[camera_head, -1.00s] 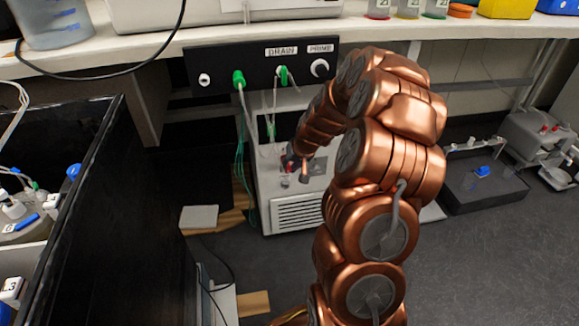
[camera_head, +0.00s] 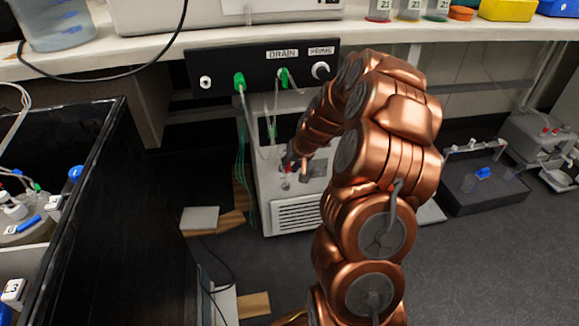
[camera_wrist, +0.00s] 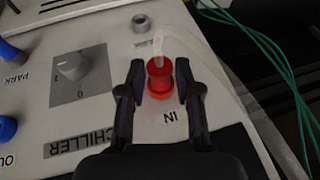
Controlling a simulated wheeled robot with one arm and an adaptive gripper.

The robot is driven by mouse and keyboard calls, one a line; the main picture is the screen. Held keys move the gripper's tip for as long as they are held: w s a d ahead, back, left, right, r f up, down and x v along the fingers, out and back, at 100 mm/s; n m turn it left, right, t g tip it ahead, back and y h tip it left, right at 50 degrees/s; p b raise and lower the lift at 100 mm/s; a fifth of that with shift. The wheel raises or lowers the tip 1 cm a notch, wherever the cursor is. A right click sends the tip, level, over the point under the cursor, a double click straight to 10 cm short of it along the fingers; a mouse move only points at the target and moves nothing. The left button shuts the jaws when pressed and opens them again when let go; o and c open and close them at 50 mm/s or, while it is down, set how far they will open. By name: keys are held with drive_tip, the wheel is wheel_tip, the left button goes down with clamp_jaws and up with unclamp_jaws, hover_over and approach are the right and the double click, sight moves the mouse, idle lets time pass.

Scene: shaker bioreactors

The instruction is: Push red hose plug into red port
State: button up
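A red fitting (camera_wrist: 159,80) stands beside the IN label on the chiller's pale face in the wrist view. It looks like the red hose plug seated at the red port, but where one ends and the other begins is unclear. A clear hose (camera_wrist: 158,45) leaves its top. My gripper (camera_wrist: 160,75) has one dark finger on either side of the fitting, very close to it. Whether the fingers press on it is hard to tell. In the head view my gripper (camera_head: 290,164) is at the chiller (camera_head: 262,190), and the fitting there is mostly hidden.
The chiller has a switch knob (camera_wrist: 72,66), blue fittings (camera_wrist: 8,128) and a bare grey port (camera_wrist: 141,23). Green hoses (camera_wrist: 270,60) run close by. A black DRAIN/PRIME panel (camera_head: 220,65) hangs above.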

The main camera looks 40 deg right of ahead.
drive_tip(key=o, duration=0.3)
drive_tip(key=shift+r, duration=0.15)
drive_tip(key=v, duration=1.1)
drive_tip(key=shift+s+r, duration=0.15)
drive_tip(key=shift+r, duration=0.15)
drive_tip(key=shift+d, duration=0.1)
